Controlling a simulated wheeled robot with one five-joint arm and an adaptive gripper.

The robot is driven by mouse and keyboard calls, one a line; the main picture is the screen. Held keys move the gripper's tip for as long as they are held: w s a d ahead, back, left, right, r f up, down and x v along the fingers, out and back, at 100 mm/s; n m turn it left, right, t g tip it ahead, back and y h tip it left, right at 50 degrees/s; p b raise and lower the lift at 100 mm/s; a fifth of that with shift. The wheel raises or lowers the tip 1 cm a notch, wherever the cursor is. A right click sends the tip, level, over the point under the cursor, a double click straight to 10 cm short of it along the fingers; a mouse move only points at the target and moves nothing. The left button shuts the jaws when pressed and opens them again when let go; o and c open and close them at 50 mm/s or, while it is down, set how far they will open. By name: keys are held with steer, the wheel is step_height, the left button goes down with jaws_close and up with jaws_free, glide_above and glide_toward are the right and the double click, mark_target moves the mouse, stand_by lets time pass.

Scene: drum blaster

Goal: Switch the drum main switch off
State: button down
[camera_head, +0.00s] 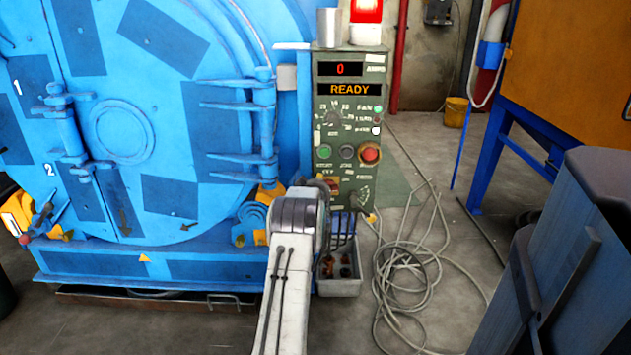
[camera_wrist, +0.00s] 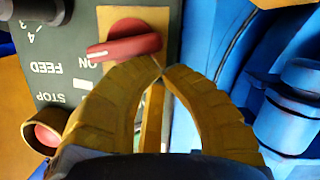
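The drum main switch is a red rotary handle (camera_wrist: 125,46) on an orange-yellow plate on the green control panel. In the wrist view the panel lettering is upside down, and the handle's narrow end with a white mark points left, toward the word ON. In the head view the switch (camera_head: 332,185) shows low on the panel, partly hidden by my arm. My gripper (camera_wrist: 161,74) has curved yellow fingers whose tips meet just below the handle's right end. Nothing shows held between the tips. I cannot tell whether they touch the handle.
The control panel (camera_head: 352,105) reads READY and 0. A red stop button (camera_wrist: 47,135) lies left of my fingers in the wrist view. The blue drum (camera_head: 150,120) stands left of the panel. A grey bin (camera_head: 340,287) and loose cables (camera_head: 405,285) lie below.

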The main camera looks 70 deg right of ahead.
steer(key=shift+f, duration=0.35)
stand_by(0.5)
